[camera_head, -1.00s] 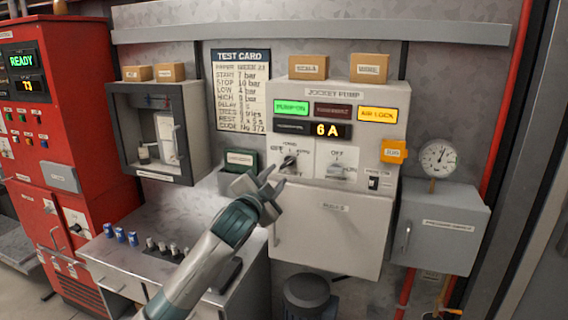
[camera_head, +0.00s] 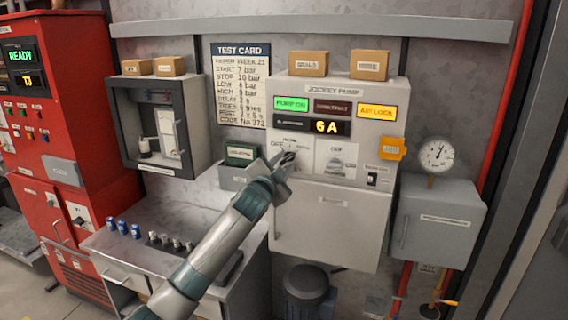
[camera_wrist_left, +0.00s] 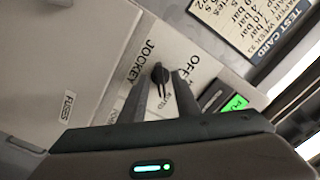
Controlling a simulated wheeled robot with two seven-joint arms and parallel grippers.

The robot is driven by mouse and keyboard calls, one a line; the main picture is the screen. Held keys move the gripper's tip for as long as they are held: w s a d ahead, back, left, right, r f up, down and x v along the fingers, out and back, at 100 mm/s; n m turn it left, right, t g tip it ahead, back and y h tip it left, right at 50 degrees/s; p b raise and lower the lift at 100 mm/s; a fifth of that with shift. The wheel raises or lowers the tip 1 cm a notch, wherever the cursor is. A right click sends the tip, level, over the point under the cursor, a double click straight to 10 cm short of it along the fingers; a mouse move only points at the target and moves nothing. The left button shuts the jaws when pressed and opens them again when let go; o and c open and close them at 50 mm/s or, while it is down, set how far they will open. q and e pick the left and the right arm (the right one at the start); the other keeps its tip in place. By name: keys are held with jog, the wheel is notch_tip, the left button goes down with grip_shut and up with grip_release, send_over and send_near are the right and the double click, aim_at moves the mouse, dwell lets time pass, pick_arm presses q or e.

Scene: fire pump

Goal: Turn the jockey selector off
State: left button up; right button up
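The jockey selector (camera_wrist_left: 160,75) is a small black knob on a white plate marked JOCKEY and OFF in the left wrist view. Its handle runs nearly up and down there, its lower end close to a small label that seems to read AUTO. My left gripper (camera_wrist_left: 160,82) is open, with one finger on each side of the knob and narrow gaps showing; I cannot tell whether either finger touches it. In the head view my left gripper (camera_head: 284,163) is at the selector on the jockey pump panel (camera_head: 345,92) and hides most of it. My right gripper is not in view.
A second knob (camera_head: 337,163) and a small switch (camera_head: 372,179) are right of the selector. A green-labelled box (camera_head: 240,154) is close on its left. The panel shows lit PUMP ON and AIR LOCK lamps and 6 A. A worktop with blue cans (camera_head: 122,227) is below left.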

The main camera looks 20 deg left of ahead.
pick_arm(q)
grip_shut()
jog(key=shift+n, duration=0.4)
jog(key=n, duration=0.8)
jog(key=n+p, duration=0.1)
jog(key=n, duration=0.4)
jog(key=shift+d+r, duration=0.1)
jog(key=n+p, duration=0.2)
jog(key=n, duration=0.4)
dwell(0.4)
